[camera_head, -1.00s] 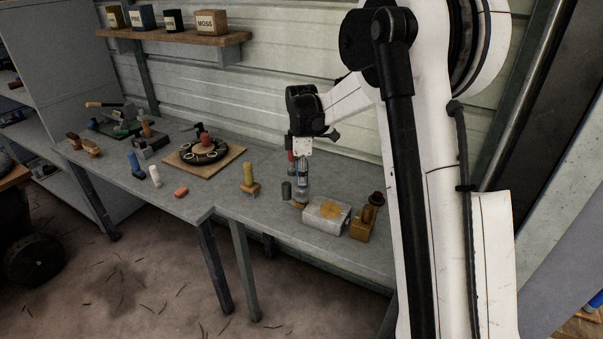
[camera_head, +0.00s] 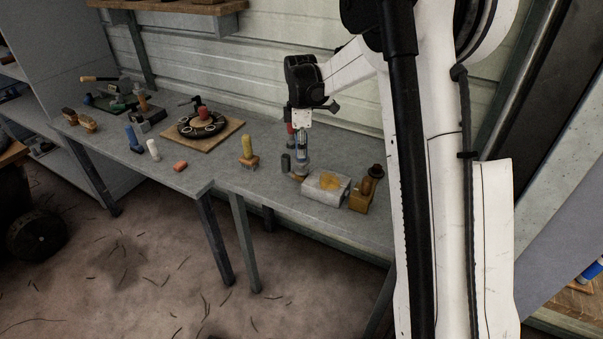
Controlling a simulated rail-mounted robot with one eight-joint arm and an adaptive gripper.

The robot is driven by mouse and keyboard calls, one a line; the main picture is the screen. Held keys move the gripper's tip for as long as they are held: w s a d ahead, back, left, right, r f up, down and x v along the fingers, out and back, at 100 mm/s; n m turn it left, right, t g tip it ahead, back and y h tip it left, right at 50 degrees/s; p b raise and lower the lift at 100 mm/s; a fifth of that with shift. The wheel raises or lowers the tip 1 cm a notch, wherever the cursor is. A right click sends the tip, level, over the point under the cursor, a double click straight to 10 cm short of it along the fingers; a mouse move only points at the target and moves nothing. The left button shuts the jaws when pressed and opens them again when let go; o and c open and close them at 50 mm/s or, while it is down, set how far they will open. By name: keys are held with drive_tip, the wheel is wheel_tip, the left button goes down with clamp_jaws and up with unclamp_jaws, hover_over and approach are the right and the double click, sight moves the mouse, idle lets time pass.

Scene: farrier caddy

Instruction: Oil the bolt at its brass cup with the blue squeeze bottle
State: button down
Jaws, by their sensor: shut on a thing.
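My gripper (camera_head: 302,138) points straight down over the right part of the bench. It is shut on a slim, bluish upright thing (camera_head: 302,155), which looks like the blue squeeze bottle; the fingers hide part of it. Right below its lower end is a small tan, brass-coloured piece (camera_head: 297,178), perhaps the brass cup; I cannot tell whether they touch. Just right of that is a pale grey block (camera_head: 316,189) with an amber patch on top. The bolt itself is too small to make out.
A dark grey cylinder (camera_head: 285,164) stands close left of the gripper, with a red-topped item (camera_head: 290,140) behind. A brass-coloured block with a dark knob (camera_head: 361,196) is at right. A yellow-handled brush (camera_head: 248,150) and a blue item (camera_head: 133,139) stand further left.

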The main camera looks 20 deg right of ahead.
drive_tip(key=shift+f, duration=0.25)
idle(0.4)
drive_tip(key=shift+r, duration=0.15)
idle(0.4)
drive_tip(key=shift+r+p, duration=1.4)
drive_tip(key=shift+r, duration=2)
